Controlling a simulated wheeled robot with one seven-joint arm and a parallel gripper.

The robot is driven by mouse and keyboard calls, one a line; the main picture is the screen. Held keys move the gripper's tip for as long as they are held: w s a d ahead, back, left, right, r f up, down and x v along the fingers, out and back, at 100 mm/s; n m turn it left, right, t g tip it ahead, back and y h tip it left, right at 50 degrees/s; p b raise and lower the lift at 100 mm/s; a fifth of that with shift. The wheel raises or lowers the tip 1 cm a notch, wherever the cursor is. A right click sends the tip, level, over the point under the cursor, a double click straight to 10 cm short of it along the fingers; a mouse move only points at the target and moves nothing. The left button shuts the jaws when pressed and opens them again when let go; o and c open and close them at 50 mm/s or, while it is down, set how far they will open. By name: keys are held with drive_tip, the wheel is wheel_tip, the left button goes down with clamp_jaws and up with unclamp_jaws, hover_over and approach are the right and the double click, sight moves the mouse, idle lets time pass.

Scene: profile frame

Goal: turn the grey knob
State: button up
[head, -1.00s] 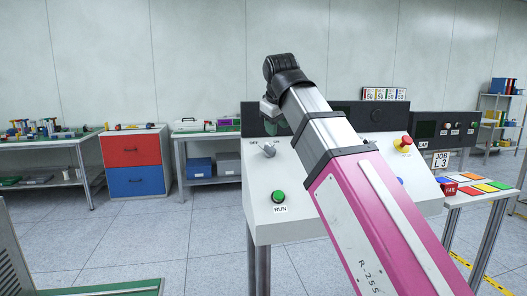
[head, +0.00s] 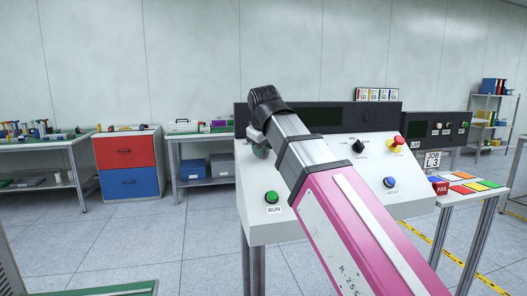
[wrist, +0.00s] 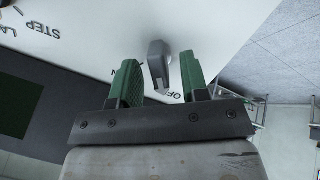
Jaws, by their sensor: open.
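The grey knob (wrist: 158,65) shows in the wrist view, on a white panel face close to an "OFF" label. My gripper (wrist: 160,80) is open, with one green finger on each side of the knob in the picture. I see gaps between the knob and both fingers, and I cannot tell how deep it sits between them. In the head view my gripper (head: 260,148) is at the upper left of the sloped control panel (head: 260,225), and the knob is hidden behind it and my wrist.
The panel also carries a green RUN button (head: 271,197), a black knob (head: 359,146), a blue RESET button (head: 389,182) and a red stop button (head: 397,142). A side table (head: 480,197) with coloured tiles stands to the right. Open floor lies left of the panel.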

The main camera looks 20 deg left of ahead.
drive_tip(key=shift+w+f, duration=0.35)
drive_tip(key=shift+f, duration=0.3)
drive_tip(key=c, duration=0.7)
drive_tip(key=shift+m, duration=0.3)
drive_tip(key=m, duration=0.2)
drive_tip(key=shift+m+g+y, duration=0.3)
drive_tip(key=m, duration=0.3)
drive_tip(key=shift+g+y, duration=0.3)
drive_tip(key=m+y, duration=0.1)
drive_tip(key=m, duration=0.5)
drive_tip(key=shift+m, duration=0.4)
